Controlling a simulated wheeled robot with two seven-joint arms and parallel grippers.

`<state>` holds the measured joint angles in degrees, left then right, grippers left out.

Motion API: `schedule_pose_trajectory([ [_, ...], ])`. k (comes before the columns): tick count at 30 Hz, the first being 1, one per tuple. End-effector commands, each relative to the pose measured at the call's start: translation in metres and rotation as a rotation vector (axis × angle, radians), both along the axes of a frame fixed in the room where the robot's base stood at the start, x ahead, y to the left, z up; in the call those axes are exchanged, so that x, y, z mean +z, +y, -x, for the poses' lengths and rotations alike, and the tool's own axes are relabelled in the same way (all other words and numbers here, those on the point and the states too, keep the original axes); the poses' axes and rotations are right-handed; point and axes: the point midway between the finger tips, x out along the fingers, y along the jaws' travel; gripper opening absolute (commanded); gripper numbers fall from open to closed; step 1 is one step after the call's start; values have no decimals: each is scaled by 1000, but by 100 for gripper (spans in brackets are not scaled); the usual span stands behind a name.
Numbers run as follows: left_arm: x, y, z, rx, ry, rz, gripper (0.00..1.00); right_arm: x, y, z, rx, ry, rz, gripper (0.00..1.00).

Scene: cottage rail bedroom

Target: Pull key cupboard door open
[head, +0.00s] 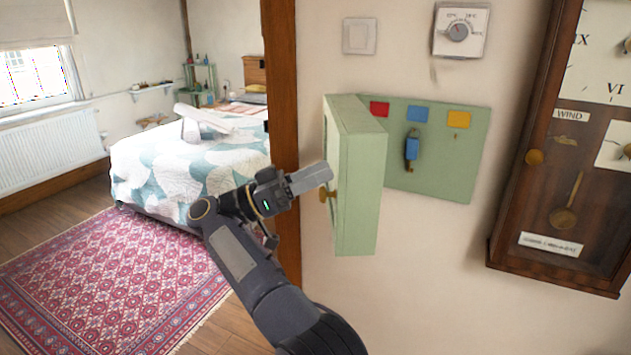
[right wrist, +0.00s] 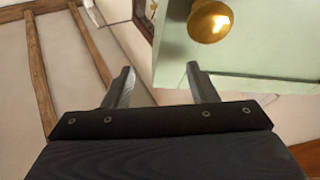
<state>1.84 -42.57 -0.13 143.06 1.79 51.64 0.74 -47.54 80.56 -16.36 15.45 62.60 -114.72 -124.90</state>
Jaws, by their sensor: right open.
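The key cupboard door (head: 358,185) is pale green and stands swung out from the wall, hinged side to the left. Its back panel (head: 440,180) is exposed, with red, blue and yellow labels and a blue-tagged key (head: 412,148) hanging under the blue one. A brass knob (head: 324,195) is on the door's outer face; it also shows in the right wrist view (right wrist: 210,20). My right gripper (head: 322,176) is beside that face, close to the knob. In the right wrist view its fingers (right wrist: 162,85) are apart and empty, with the knob beyond them. My left gripper is out of view.
A dark wooden wall clock (head: 545,200) hangs to the right. A dial thermostat (head: 460,30) and a light switch (head: 360,36) are above the cupboard. A wooden door post (head: 283,100) stands to the left, with a bed (head: 180,165) and rug beyond.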

Motion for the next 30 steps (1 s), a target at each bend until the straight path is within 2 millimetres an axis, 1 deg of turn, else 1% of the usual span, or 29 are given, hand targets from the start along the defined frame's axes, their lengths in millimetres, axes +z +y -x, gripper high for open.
schedule_pose_trajectory([
  [1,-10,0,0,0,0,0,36,5,-1,8,2,-3,-4,52],
  [4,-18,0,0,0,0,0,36,24,-2,24,1,-4,-4,52],
  [6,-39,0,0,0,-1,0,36,23,-2,38,3,-6,-2,52],
  [8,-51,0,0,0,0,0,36,28,-4,49,3,-5,-3,52],
  [9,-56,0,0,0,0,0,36,34,-4,59,3,-6,-3,52],
  [11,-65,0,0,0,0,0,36,40,-5,71,3,-6,-4,52],
  [15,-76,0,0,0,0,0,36,53,-6,93,2,-3,-3,52],
  [18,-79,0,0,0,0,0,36,60,-6,103,2,-2,-1,52],
  [21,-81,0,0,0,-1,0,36,64,-7,109,1,-2,-1,52],
  [30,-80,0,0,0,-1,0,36,66,-7,111,0,0,-1,52],
])
